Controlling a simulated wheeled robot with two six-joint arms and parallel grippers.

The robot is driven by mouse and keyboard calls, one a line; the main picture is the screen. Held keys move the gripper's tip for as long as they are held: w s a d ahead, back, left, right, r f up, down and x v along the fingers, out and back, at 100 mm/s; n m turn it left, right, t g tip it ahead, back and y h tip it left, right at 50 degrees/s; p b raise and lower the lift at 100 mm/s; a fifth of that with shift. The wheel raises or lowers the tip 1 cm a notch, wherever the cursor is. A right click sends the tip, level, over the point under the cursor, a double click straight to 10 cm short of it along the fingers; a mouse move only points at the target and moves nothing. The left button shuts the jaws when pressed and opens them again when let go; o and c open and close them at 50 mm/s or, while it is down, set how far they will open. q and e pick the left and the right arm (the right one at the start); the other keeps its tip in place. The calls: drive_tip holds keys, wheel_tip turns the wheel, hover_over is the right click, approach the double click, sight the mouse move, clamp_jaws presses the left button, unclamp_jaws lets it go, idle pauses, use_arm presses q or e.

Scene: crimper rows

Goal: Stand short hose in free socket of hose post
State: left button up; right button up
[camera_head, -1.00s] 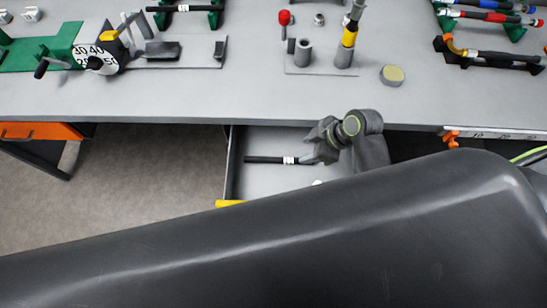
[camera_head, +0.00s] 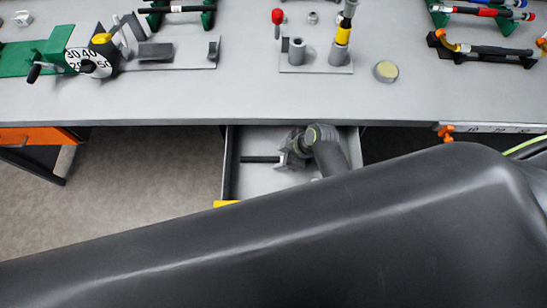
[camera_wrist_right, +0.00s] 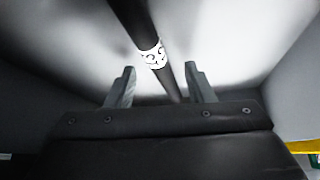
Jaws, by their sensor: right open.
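The short hose (camera_head: 258,159) is a black rod with a white printed band. It lies in the open drawer, and its band shows in the right wrist view (camera_wrist_right: 153,57). My right gripper (camera_head: 284,158) is down in the drawer at the hose's right part, hiding that part in the head view. In the right wrist view its fingers (camera_wrist_right: 159,72) are apart, with the hose running between them. The hose post (camera_head: 316,69) stands on the bench. Its left socket (camera_head: 297,51) is empty; its right socket (camera_head: 339,54) holds an upright hose with a yellow band. My left gripper is out of view.
The drawer's side walls (camera_head: 228,165) stand close around my right gripper. A red-knobbed pin (camera_head: 277,17) and a round yellow-topped piece (camera_head: 386,71) are near the post. A dial tool (camera_head: 88,62) stands at left; hose racks (camera_head: 488,48) are at right. The bench front is clear.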

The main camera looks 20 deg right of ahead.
drive_tip(key=shift+w+a+f, duration=0.1)
drive_tip(key=shift+a+f, duration=0.15)
drive_tip(key=shift+f, duration=0.2)
clamp_jaws()
idle(0.3)
